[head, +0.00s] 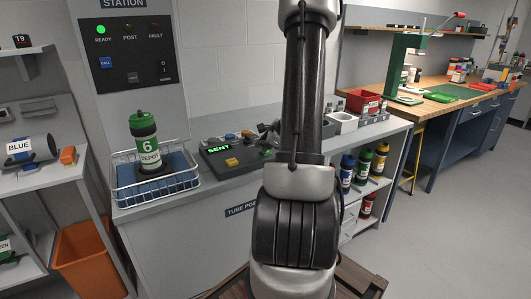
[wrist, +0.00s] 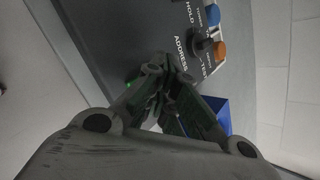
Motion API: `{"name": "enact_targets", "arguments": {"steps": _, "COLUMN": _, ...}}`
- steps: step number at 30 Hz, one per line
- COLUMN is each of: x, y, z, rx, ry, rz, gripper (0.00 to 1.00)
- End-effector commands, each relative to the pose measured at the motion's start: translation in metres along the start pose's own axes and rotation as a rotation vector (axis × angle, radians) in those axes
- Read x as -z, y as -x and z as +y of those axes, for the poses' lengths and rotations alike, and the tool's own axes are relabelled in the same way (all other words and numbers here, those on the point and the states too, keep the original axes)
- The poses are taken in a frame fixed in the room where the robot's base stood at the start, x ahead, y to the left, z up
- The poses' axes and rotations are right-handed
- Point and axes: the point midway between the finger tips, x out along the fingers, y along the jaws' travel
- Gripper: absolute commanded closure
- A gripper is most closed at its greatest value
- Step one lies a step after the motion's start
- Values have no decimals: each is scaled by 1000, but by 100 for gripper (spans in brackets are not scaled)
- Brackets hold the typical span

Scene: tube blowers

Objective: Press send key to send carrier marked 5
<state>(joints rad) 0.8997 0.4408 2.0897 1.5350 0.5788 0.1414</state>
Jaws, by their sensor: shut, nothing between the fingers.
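The control console (head: 215,165) stands on the counter, and its small display (head: 218,149) reads SENT in green. A yellow key (head: 232,162) is on its front part. My gripper (head: 268,130) is at the console's right end, partly hidden by my arm. In the wrist view my gripper (wrist: 165,75) is shut and empty, close over the grey console face near a black knob (wrist: 202,45) labelled ADDRESS and TEST. Contact cannot be told. A green carrier (head: 146,140) marked 6 DEPOT stands upright in a wire basket. I see no carrier marked 5.
The station panel (head: 128,50) shows a green READY light. The wire basket (head: 155,192) is left of the console. A red bin (head: 362,101) stands to the right. Carriers with coloured bands (head: 380,160) stand on shelves below. The floor at right is clear.

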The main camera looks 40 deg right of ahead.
Motion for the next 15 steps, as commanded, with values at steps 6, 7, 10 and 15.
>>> {"name": "enact_targets", "arguments": {"steps": 6, "x": -6, "y": 8, "z": -6, "rx": 1, "ry": 2, "rz": 0, "gripper": 100}}
{"name": "enact_targets", "arguments": {"steps": 7, "x": -6, "y": 8, "z": -7, "rx": 2, "ry": 1, "rz": 0, "gripper": 100}}
{"name": "enact_targets", "arguments": {"steps": 10, "x": -8, "y": 10, "z": -8, "rx": 1, "ry": 1, "rz": 0, "gripper": 100}}
{"name": "enact_targets", "arguments": {"steps": 15, "x": -8, "y": 10, "z": -8, "rx": 0, "ry": 0, "rz": 0, "gripper": 100}}
